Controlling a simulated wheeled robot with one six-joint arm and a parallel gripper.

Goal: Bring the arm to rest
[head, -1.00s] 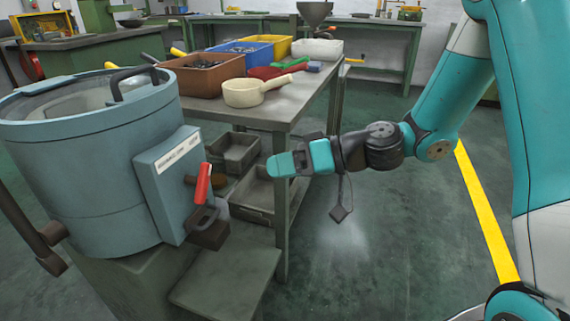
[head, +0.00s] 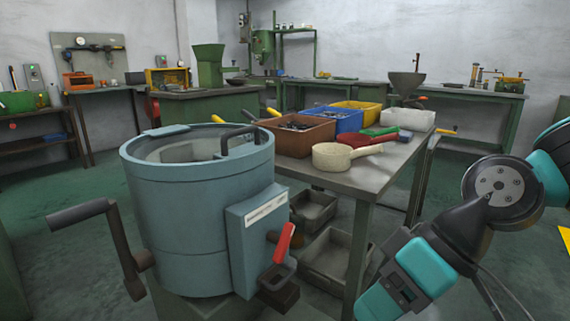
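My arm enters from the right edge, with its grey and teal wrist joint at the right of the head view. It is bent, and my gripper (head: 376,304) points down and left at the bottom of the picture. Its teal fingers are seen from the side, and the bottom edge cuts them off. I cannot see a gap between them, nor anything held. The gripper shows in front of the workbench (head: 352,184) leg, to the right of the blue-grey drum machine (head: 185,235).
The drum machine has a red-handled lever (head: 284,243) and a crank (head: 110,232) at left. The workbench carries a cream pan (head: 335,158), a brown bin (head: 302,143), and blue and yellow bins. Grey trays (head: 335,262) lie below. Green floor is open at left.

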